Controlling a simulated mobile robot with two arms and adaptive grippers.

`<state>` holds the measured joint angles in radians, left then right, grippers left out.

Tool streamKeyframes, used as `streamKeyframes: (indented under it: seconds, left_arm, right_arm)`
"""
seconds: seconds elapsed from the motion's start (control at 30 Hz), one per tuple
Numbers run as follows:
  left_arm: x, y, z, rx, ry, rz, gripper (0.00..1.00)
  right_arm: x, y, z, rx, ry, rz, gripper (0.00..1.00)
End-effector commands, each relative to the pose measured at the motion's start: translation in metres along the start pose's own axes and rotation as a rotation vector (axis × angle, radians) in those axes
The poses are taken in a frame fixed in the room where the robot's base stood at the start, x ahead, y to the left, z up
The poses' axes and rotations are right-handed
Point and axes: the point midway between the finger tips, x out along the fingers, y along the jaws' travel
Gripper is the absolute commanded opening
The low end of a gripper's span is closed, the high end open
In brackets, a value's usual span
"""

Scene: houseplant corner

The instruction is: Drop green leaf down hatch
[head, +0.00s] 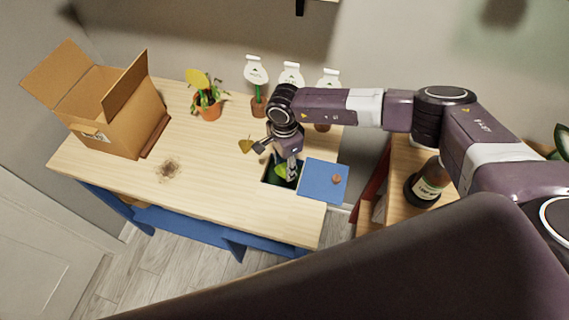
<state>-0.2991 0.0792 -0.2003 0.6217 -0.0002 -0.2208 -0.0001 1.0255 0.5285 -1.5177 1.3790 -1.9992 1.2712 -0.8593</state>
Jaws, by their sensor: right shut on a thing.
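My right gripper (291,174) points down over the dark square hatch opening (270,179) near the table's front edge. It is shut on the green leaf (281,171), which shows just left of the fingertips, over the opening. Part of the leaf is hidden by the fingers, and I cannot tell its exact height above the hole. The blue hatch lid (322,186) with a small reddish knob lies open to the right of the opening. My left gripper is not in view.
On the wooden table (210,175) stand an open cardboard box (120,122), a potted plant with a yellow leaf (208,107) and several small pots with white tags behind. A yellowish leaf (245,146) and spilled soil (168,169) lie on it.

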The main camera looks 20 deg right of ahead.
Motion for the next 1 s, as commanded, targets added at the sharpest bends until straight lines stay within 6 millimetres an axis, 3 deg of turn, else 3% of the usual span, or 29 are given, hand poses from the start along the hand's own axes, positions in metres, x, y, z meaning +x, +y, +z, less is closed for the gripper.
streamKeyframes:
  seconds: [0.03, 0.5, 0.93, 0.97, 1.0]
  left_arm:
    - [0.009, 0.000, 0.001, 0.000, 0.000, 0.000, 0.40]
    - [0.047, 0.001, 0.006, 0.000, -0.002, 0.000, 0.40]
    - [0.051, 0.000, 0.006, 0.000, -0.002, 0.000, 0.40]
    - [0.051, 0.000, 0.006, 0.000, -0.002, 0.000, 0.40]
    - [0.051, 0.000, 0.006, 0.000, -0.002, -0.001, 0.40]
  right_arm:
    - [0.010, 0.000, 0.000, 0.000, 0.000, 0.000, 0.32]
    - [0.049, 0.000, 0.000, 0.000, 0.000, 0.000, 0.32]
    - [0.052, 0.000, 0.000, 0.000, 0.000, 0.000, 0.32]
    - [0.052, 0.000, 0.000, 0.000, 0.000, 0.000, 0.43]
    - [0.052, 0.000, 0.000, 0.000, 0.000, 0.000, 0.47]
